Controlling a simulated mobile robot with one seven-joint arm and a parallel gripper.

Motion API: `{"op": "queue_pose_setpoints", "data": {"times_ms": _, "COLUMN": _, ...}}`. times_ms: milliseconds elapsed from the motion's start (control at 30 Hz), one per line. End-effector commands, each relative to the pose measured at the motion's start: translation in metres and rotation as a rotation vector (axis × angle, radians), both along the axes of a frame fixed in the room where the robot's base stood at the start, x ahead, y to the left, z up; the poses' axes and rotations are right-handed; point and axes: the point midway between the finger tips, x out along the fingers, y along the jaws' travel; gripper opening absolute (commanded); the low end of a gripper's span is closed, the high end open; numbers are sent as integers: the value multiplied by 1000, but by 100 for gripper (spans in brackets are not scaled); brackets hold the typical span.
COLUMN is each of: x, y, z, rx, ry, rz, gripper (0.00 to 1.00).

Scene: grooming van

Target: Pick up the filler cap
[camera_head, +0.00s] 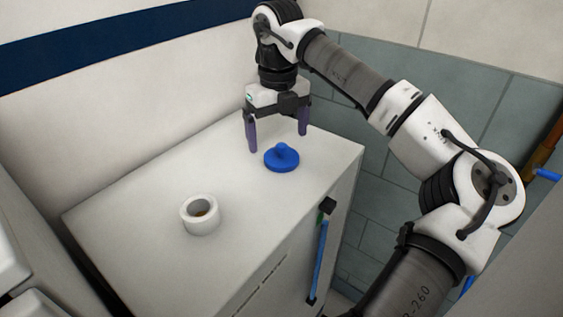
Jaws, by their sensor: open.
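The filler cap (281,160) is a blue disc with a knob on top. It lies on the white cabinet top (135,225), towards its far right end. My gripper (278,142) points straight down above and just behind the cap. Its two purple fingers are wide apart with nothing between them. The fingers appear clear of the cap, though their exact height over it is hard to tell. A white round filler neck (200,214) with an open hole stands on the same top, to the left and nearer.
A blue bar handle (319,258) with black mounts runs down the cabinet's front side. A white wall with a dark blue stripe (130,37) stands behind, and grey tiles (345,130) to the right. The top between neck and cap is clear.

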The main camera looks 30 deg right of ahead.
Motion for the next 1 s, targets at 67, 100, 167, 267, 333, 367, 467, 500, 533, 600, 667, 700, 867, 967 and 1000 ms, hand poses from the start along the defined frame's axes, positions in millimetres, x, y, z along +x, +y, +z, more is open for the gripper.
{"op": "queue_pose_setpoints", "data": {"times_ms": 67, "x": -1, "y": -2, "z": -12, "rx": 2, "ry": 1, "rz": -1, "gripper": 95}}
{"op": "queue_pose_setpoints", "data": {"times_ms": 100, "x": -1, "y": -3, "z": -18, "rx": 2, "ry": 1, "rz": -1, "gripper": 95}}
{"op": "queue_pose_setpoints", "data": {"times_ms": 167, "x": -2, "y": -6, "z": -28, "rx": 2, "ry": 1, "rz": -1, "gripper": 95}}
{"op": "queue_pose_setpoints", "data": {"times_ms": 267, "x": -2, "y": -7, "z": -43, "rx": 1, "ry": 0, "rz": 0, "gripper": 95}}
{"op": "queue_pose_setpoints", "data": {"times_ms": 333, "x": -2, "y": -7, "z": -48, "rx": 1, "ry": 0, "rz": 0, "gripper": 95}}
{"op": "queue_pose_setpoints", "data": {"times_ms": 367, "x": -2, "y": -7, "z": -49, "rx": 1, "ry": -1, "rz": 0, "gripper": 95}}
{"op": "queue_pose_setpoints", "data": {"times_ms": 467, "x": -2, "y": -7, "z": -48, "rx": 0, "ry": -1, "rz": 0, "gripper": 95}}
{"op": "queue_pose_setpoints", "data": {"times_ms": 500, "x": -2, "y": -7, "z": -47, "rx": 0, "ry": -1, "rz": 0, "gripper": 95}}
{"op": "queue_pose_setpoints", "data": {"times_ms": 533, "x": -2, "y": -7, "z": -47, "rx": 0, "ry": -1, "rz": 0, "gripper": 95}}
{"op": "queue_pose_setpoints", "data": {"times_ms": 600, "x": -2, "y": -7, "z": -47, "rx": 0, "ry": -1, "rz": 0, "gripper": 91}}
{"op": "queue_pose_setpoints", "data": {"times_ms": 667, "x": -2, "y": -7, "z": -47, "rx": 0, "ry": -1, "rz": 0, "gripper": 83}}
{"op": "queue_pose_setpoints", "data": {"times_ms": 700, "x": -2, "y": -7, "z": -47, "rx": 0, "ry": 0, "rz": 0, "gripper": 78}}
{"op": "queue_pose_setpoints", "data": {"times_ms": 867, "x": -2, "y": -7, "z": -47, "rx": 0, "ry": 0, "rz": 0, "gripper": 57}}
{"op": "queue_pose_setpoints", "data": {"times_ms": 967, "x": -2, "y": -7, "z": -47, "rx": 0, "ry": 0, "rz": 0, "gripper": 47}}
{"op": "queue_pose_setpoints", "data": {"times_ms": 1000, "x": -2, "y": -7, "z": -47, "rx": 0, "ry": 0, "rz": 0, "gripper": 47}}
